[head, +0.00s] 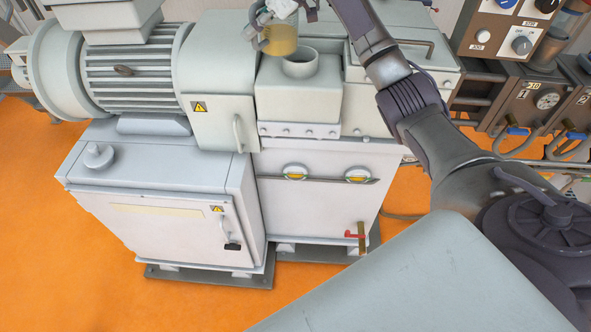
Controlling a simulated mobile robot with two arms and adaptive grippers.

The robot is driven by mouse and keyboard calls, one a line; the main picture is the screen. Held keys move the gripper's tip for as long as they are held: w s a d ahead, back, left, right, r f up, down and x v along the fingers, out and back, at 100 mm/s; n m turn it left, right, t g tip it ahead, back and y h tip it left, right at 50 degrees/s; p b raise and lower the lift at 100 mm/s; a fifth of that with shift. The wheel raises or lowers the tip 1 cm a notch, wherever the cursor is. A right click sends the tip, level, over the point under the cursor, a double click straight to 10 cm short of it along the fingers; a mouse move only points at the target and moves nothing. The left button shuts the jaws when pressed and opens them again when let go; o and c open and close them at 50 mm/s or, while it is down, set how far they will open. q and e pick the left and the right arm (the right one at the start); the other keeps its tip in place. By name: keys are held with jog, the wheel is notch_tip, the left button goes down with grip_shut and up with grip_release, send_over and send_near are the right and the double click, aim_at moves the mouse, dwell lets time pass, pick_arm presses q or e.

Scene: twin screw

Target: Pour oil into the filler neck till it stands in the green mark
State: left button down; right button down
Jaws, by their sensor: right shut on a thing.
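My right gripper (272,14) is at the top edge of the head view, shut on a clear jug (281,39) with amber oil in it. The jug is just up and left of the filler neck (300,63), a short wide grey collar on top of the gearbox housing. I see no stream of oil, and the tilt is hard to tell. Two round sight glasses, left (294,172) and right (357,174), on the front show yellow oil low inside, with some green at their rims; the exact level is too small to read. My left gripper is out of view.
A large motor (130,68) stands at left, above a grey cabinet (165,200). A red-handled drain valve (358,237) is low on the front. A panel with knobs (505,35) and gauge units (545,100) are at right. Orange floor (40,220) is open at left.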

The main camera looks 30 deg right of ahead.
aim_at(256, 11)
dwell(0.3)
jog(key=shift+r+p, duration=0.75)
jog(key=shift+p, duration=0.1)
jog(key=shift+r, duration=0.8)
jog(key=shift+f, duration=0.1)
